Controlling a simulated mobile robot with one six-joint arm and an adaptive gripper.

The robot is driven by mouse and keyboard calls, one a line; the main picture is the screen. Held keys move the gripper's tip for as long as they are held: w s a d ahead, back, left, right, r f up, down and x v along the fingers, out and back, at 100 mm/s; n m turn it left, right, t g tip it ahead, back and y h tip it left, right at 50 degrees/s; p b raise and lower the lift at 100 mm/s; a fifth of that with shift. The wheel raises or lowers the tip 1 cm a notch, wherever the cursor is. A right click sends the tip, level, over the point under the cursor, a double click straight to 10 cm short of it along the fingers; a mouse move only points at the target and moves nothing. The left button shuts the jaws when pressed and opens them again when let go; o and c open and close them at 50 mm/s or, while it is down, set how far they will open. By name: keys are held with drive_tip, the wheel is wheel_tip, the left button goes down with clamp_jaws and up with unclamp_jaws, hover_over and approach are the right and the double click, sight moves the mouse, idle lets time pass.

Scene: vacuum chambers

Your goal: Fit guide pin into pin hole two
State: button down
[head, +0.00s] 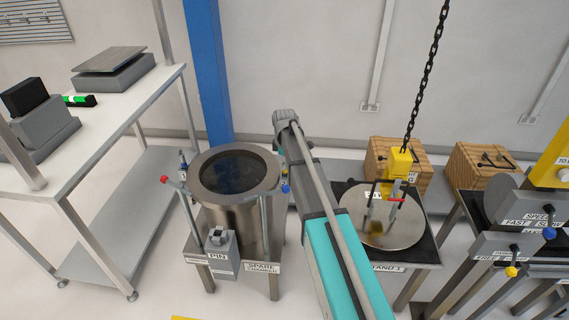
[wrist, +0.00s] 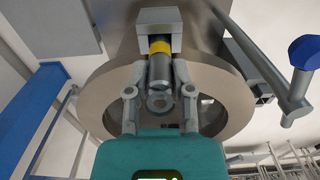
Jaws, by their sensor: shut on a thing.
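In the wrist view my gripper (wrist: 159,92) has its two fingers on either side of the guide pin (wrist: 159,70), a grey cylinder with a yellow band, and is shut on it. A small ring shape shows at the pin's lower end. The banded end meets a square grey block (wrist: 158,16); I cannot tell whether it is inside or only in front of it. Behind is a wide metal flange (wrist: 232,88). Pin hole two cannot be made out. In the head view my gripper and the pin are not visible; my arm crosses the middle.
The spare chamber (head: 236,215) stands on a frame, with a block labelled PIN (head: 221,254) in front. A blue-knobbed handle (wrist: 300,75) juts in at right in the wrist view. A round plate (head: 382,228) under a chain hoist is right of my arm. A white table (head: 110,115) stands left.

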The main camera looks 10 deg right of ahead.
drive_tip(key=shift+f, duration=0.2)
drive_tip(key=shift+c, duration=2)
unclamp_jaws()
drive_tip(key=shift+r, duration=0.1)
wheel_tip(320, 180, up, 11)
drive_tip(key=p, duration=1.1)
drive_tip(key=shift+r, duration=0.15)
drive_tip(key=shift+s, duration=0.1)
drive_tip(key=s+a+r+m+p, duration=0.1)
drive_tip(key=s+m, duration=1.3)
drive_tip(key=s, duration=1.5)
drive_tip(key=shift+a+r+p, duration=0.2)
drive_tip(key=shift+r+p, duration=0.65)
drive_tip(key=shift+p, duration=0.1)
